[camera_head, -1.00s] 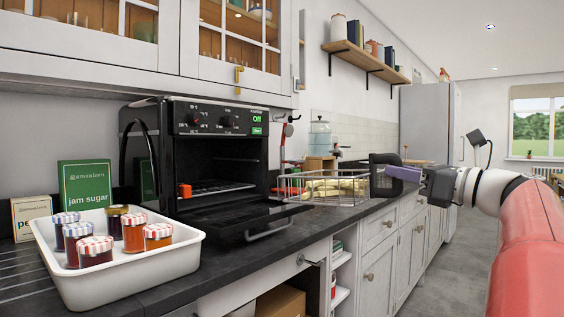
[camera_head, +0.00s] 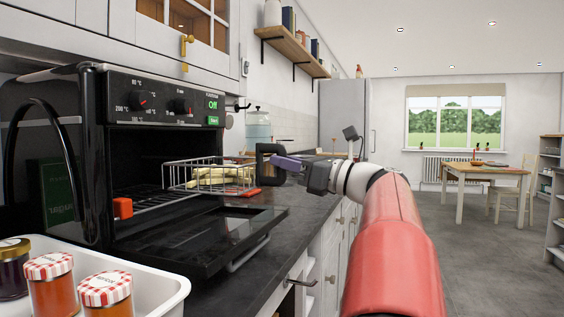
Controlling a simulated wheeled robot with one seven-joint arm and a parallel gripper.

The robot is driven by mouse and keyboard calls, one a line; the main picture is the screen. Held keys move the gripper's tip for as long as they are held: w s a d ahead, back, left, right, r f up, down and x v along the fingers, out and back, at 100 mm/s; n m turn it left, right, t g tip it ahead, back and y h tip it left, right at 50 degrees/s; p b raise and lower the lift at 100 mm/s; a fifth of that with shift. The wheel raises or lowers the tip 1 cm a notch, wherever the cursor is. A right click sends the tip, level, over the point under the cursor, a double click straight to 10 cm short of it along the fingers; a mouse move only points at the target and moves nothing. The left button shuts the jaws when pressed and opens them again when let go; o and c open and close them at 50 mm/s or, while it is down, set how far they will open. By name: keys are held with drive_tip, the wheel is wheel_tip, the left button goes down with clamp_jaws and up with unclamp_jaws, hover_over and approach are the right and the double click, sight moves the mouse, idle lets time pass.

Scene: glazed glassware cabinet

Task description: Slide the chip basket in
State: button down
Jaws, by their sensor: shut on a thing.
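The chip basket (camera_head: 213,190) is a wire basket holding pale yellow chips. In the head view it hangs or sits level near the right side of the open oven; I cannot tell if it touches anything below. A black looped handle (camera_head: 261,172) is at its right end. My gripper (camera_head: 281,161), with purple fingers, is shut on this handle. The black oven (camera_head: 165,105) has its door (camera_head: 205,240) lowered flat over the counter. A wire rack (camera_head: 165,199) shows inside the cavity, with an orange-red block (camera_head: 123,208) at its near left edge. The display reads "Off".
A white tray (camera_head: 160,295) with jam jars stands at the front left, close to the oven door. A glass dispenser (camera_head: 257,127) is behind the basket. Dark counter (camera_head: 290,225) is bare right of the door. A wall shelf (camera_head: 290,40) hangs above.

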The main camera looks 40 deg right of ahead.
sight(258, 174)
drive_tip(key=w+a, duration=0.1)
drive_tip(key=w, duration=0.1)
drive_tip(key=w+a+f, duration=0.1)
drive_tip(key=w+a, duration=0.1)
drive_tip(key=w, duration=0.1)
drive_tip(key=w+a+f, duration=0.1)
drive_tip(key=w+a, duration=0.1)
drive_tip(key=shift+w, duration=0.25)
drive_tip(key=shift+w+a+f, duration=0.15)
drive_tip(key=shift+w+a, duration=1.7)
drive_tip(key=shift+w, duration=0.95)
drive_tip(key=shift+w+a+f, duration=0.2)
drive_tip(key=shift+w+a, duration=1.65)
drive_tip(key=shift+w, duration=0.9)
drive_tip(key=shift+w+a+f, duration=0.15)
drive_tip(key=shift+w+a, duration=1.7)
drive_tip(key=shift+w, duration=0.95)
drive_tip(key=shift+f+b, duration=0.45)
drive_tip(key=shift+f, duration=0.1)
drive_tip(key=c, duration=1.3)
unclamp_jaws()
drive_tip(key=shift+c, duration=0.2)
drive_tip(key=shift+o, duration=0.7)
